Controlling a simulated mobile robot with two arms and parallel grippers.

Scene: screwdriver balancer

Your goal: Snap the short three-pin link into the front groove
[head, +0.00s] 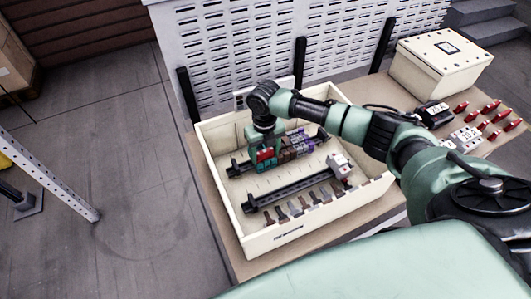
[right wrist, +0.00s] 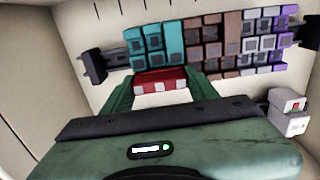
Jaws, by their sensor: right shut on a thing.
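My right gripper (head: 264,146) reaches down into the cream box over the left part of the back rail's block row. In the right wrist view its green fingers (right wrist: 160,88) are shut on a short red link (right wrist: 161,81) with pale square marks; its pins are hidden. The link also shows red in the head view (head: 266,155). It lies close along the near edge of the teal terminal blocks (right wrist: 154,43); I cannot tell whether it touches or sits in a groove. Brown blocks (right wrist: 218,40) and grey-purple blocks (right wrist: 266,38) continue the row rightwards. My left gripper is not in view.
The cream box (head: 254,244) has raised walls. An empty front rail (head: 290,187) carries a pale block (head: 339,163) at its right end. Several dark pieces lie before it. On the table stand a lidded box (head: 441,64), a black device (head: 433,114) and several red pieces (head: 491,107).

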